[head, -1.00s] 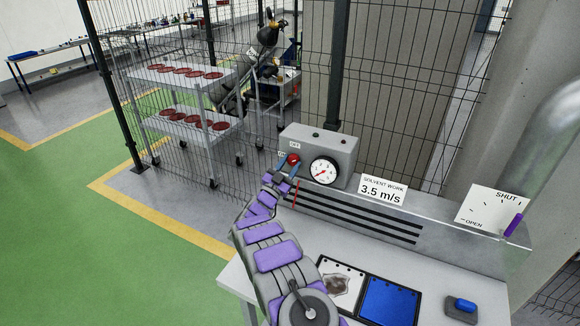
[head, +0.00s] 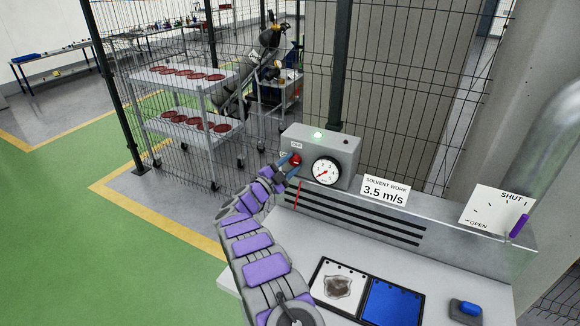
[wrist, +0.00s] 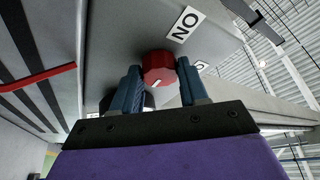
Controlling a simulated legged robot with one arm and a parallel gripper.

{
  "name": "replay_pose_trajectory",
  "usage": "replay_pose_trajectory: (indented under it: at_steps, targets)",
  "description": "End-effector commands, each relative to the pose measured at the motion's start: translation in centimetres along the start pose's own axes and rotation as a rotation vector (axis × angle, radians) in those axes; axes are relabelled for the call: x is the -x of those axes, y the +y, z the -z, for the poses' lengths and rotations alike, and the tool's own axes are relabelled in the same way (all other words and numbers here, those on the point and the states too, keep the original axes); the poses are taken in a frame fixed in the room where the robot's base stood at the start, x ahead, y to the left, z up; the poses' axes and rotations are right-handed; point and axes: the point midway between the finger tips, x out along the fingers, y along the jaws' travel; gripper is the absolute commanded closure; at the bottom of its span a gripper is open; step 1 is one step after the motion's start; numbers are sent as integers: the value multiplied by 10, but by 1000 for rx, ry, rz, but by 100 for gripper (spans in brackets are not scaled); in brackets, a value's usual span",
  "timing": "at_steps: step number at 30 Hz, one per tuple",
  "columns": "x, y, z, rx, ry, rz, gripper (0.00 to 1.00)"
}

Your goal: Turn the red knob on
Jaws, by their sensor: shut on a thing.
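The red knob (head: 296,159) is on the front of a grey control box (head: 340,145), left of a round gauge (head: 326,171). My gripper (head: 290,164) reaches it from the lower left. In the wrist view the blue fingers of my gripper (wrist: 159,78) are on either side of the red knob (wrist: 157,64), shut on it. A white mark shows on the knob's face. An ON label (wrist: 187,24) is beside it. A lamp (head: 317,135) on top of the box glows pale green; the other lamp (head: 345,140) is dark.
A sign reading 3.5 m/s (head: 385,190) stands right of the box. A SHUT/OPEN plate (head: 492,208) with a purple handle (head: 519,226) is further right. A blue pad (head: 392,302) lies on the bench. A wire fence (head: 400,90) rises behind.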

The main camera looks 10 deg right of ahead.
Motion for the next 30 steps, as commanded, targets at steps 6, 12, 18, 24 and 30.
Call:
replay_pose_trajectory:
  at_steps: [6, 12, 18, 24, 30]
  targets:
    - [2, 1, -2, -7, -6, -4, 87]
    - [2, 1, -2, -7, -6, -4, 87]
    - [2, 1, -1, -7, -4, -4, 41]
    - [0, 0, 1, -8, -2, -4, 31]
    - [2, 0, 1, -8, -3, -4, 31]
